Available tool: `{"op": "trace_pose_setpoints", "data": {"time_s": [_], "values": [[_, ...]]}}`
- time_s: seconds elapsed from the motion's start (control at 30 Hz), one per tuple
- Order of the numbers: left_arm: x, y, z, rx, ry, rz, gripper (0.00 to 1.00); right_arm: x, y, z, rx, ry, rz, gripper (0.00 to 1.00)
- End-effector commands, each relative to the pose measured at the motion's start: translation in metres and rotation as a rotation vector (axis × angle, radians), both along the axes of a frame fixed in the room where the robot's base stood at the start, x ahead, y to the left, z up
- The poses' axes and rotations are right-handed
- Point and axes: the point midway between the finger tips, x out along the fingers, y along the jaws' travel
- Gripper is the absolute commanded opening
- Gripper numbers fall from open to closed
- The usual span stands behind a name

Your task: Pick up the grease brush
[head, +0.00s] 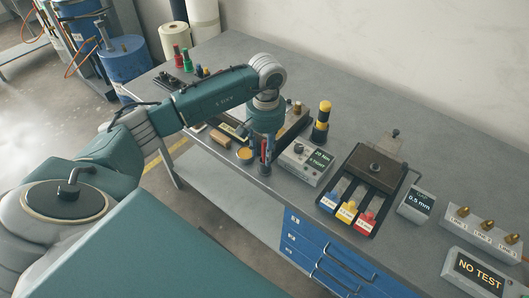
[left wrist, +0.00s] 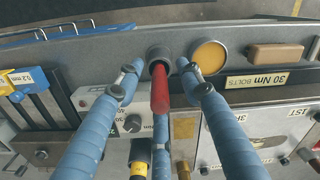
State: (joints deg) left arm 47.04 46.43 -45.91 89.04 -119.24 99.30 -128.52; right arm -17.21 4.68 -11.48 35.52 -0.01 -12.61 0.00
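The grease brush, seen as a red handle (left wrist: 160,92), stands in a dark round holder (left wrist: 159,56) at the front edge of the bench. In the head view my left gripper (head: 265,148) points down over the holder (head: 264,169) and hides most of the brush. The bristles are hidden in the holder. My right gripper is not in view.
A yellow round tin (head: 245,154) stands close beside the holder. A grey torque box (head: 305,162) is close on the other side, with a yellow-black cylinder (head: 322,120) behind it. A tray with blue, yellow and red tabs (head: 347,211) lies further right.

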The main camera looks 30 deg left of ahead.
Motion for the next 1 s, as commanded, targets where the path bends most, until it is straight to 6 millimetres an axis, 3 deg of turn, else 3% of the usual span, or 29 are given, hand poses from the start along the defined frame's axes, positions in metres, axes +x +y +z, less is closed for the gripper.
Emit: {"op": "trace_pose_setpoints", "data": {"time_s": [0.07, 0.27, 0.73, 1.0], "values": [[0.000, 0.000, 0.000, 0.000, 0.000, 0.000, 0.37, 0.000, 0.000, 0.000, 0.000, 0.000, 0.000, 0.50], [0.000, 0.000, 0.000, 0.000, 0.000, 0.000, 0.00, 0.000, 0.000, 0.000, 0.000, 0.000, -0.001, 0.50], [0.001, 0.000, 0.004, 0.001, -0.002, 0.000, 0.00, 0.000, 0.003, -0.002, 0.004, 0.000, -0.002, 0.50], [0.002, 0.000, 0.035, 0.000, -0.005, 0.000, 0.00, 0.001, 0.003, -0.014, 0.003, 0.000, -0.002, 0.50]]}}
